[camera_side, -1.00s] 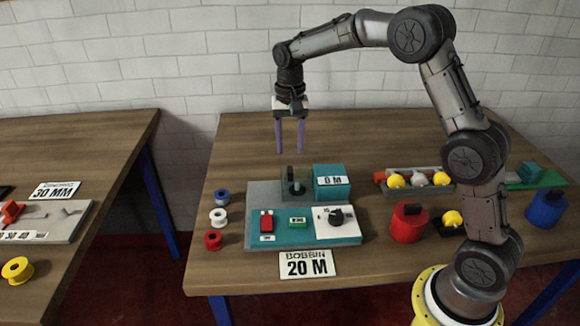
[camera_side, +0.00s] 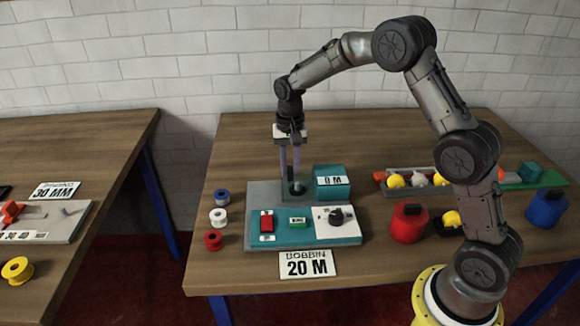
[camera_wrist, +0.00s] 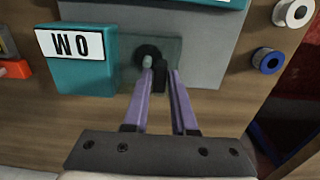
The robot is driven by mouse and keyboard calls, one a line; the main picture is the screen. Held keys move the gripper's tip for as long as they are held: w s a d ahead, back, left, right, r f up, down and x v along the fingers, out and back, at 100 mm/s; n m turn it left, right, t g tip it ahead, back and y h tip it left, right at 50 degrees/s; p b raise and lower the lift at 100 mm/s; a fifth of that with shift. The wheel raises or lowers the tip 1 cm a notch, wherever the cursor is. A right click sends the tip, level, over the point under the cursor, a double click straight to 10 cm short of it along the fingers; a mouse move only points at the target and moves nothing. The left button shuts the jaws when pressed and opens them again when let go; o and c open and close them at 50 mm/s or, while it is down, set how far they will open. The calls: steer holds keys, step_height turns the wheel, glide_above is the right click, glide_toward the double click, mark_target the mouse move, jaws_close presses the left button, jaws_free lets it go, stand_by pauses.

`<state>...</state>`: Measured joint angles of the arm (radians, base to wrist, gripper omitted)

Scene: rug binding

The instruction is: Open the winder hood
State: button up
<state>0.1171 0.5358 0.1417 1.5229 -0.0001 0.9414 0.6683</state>
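The winder (camera_side: 264,234) is a grey and teal base on the table. Its hood (camera_wrist: 172,50) is a clear, faint cover over a dark round spindle (camera_wrist: 147,54), and it looks down. A small black handle (camera_wrist: 160,70) stands on the hood. My gripper (camera_side: 290,172) points down at the hood, with its two purple fingers close together. In the wrist view the fingers (camera_wrist: 162,78) lie on either side of the handle and appear closed on it. The exact contact is hard to see.
A teal box reading 0 M (camera_side: 332,183) stands right beside the hood. Blue, white and red spools (camera_side: 214,240) stand left. A red canister (camera_side: 408,224) is to the right.

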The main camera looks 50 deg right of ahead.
jaws_close()
steer(key=shift+r, duration=0.1)
stand_by(1.0)
